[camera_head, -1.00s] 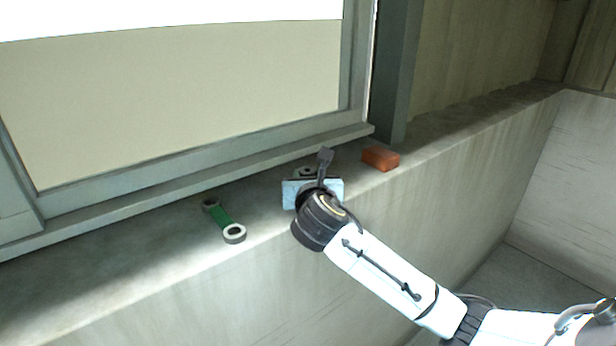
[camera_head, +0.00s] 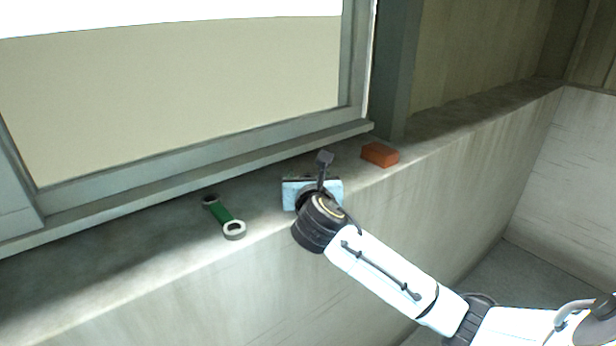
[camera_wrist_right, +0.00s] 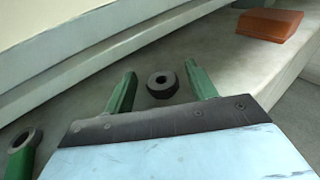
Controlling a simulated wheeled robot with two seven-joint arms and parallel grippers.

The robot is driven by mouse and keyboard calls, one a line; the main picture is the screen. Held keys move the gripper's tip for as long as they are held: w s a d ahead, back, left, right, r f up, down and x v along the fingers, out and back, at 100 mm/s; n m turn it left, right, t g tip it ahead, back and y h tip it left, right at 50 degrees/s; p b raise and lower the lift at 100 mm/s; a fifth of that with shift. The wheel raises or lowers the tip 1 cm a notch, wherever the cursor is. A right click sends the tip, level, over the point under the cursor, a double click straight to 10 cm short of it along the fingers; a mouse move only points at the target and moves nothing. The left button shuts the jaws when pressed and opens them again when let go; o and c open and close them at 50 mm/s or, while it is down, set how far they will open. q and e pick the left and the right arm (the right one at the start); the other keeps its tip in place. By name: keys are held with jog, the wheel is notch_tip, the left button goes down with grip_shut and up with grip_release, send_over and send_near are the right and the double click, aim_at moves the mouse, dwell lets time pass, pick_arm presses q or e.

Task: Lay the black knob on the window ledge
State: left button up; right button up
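The black knob (camera_wrist_right: 162,84), a short dark ring-like piece with a hole in its top, shows in the right wrist view on the grey window ledge (camera_head: 130,258). It sits between the two green fingers of my right gripper (camera_wrist_right: 161,88), with a visible gap on each side. The right gripper is open. In the head view, the pale blue body of my right gripper (camera_head: 312,192) is over the ledge's front part; its fingers and the knob are hidden behind it. My left gripper is not in view.
A green link with grey ring ends (camera_head: 223,217) lies on the ledge to the left of the gripper. An orange-red block (camera_head: 380,155) lies to the right. The window frame (camera_head: 200,175) rises behind the ledge. The ledge's left stretch is clear.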

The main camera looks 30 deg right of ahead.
jog(key=shift+a+f, duration=0.1)
jog(key=shift+f, duration=0.25)
jog(key=shift+r, duration=0.3)
jog(key=shift+s+a+r, duration=0.1)
jog(key=shift+s+r, duration=0.1)
jog(key=b+v, duration=0.1)
jog(key=v, duration=1)
jog(key=shift+s+r, duration=0.2)
jog(key=shift+r, duration=0.15)
